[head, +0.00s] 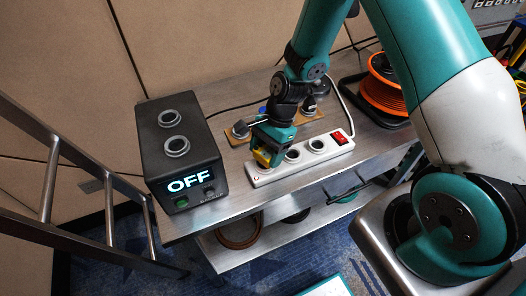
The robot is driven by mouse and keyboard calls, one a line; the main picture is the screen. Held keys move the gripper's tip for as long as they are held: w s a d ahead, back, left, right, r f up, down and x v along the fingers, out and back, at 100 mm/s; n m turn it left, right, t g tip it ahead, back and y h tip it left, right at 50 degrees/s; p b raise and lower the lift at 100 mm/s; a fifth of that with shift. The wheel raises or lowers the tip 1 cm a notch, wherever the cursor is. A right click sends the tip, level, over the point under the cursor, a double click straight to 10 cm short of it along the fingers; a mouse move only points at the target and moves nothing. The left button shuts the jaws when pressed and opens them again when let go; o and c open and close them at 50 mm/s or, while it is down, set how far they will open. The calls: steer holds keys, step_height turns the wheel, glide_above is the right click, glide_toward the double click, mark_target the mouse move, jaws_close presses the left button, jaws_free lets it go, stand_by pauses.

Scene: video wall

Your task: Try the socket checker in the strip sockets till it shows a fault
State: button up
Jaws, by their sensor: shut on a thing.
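The white power strip (306,158) lies on the metal bench, with a red switch (339,137) at its right end. Two round sockets show in its middle, (293,156) and (317,146). My gripper (266,150) is over the strip's left end, shut on the yellow socket checker (262,158). The gripper covers much of the checker, so its indicator cannot be read. I cannot tell whether it is seated in a socket or just above one.
A dark box (181,150) with two round sockets on top and a lit "OFF" display stands left of the strip. A wooden board (240,138) with dark plugs lies behind my gripper. An orange cable reel (385,90) is at the right. A ladder (50,180) stands at far left.

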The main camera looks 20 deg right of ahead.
mark_target(261, 154)
steer(key=shift+f+b, duration=0.35)
steer(key=shift+f, duration=0.3)
steer(key=o, duration=1.1)
steer(key=shift+o, duration=0.4)
steer(key=shift+r, duration=0.1)
steer(key=shift+r+p, duration=2.7)
steer(key=shift+r, duration=0.2)
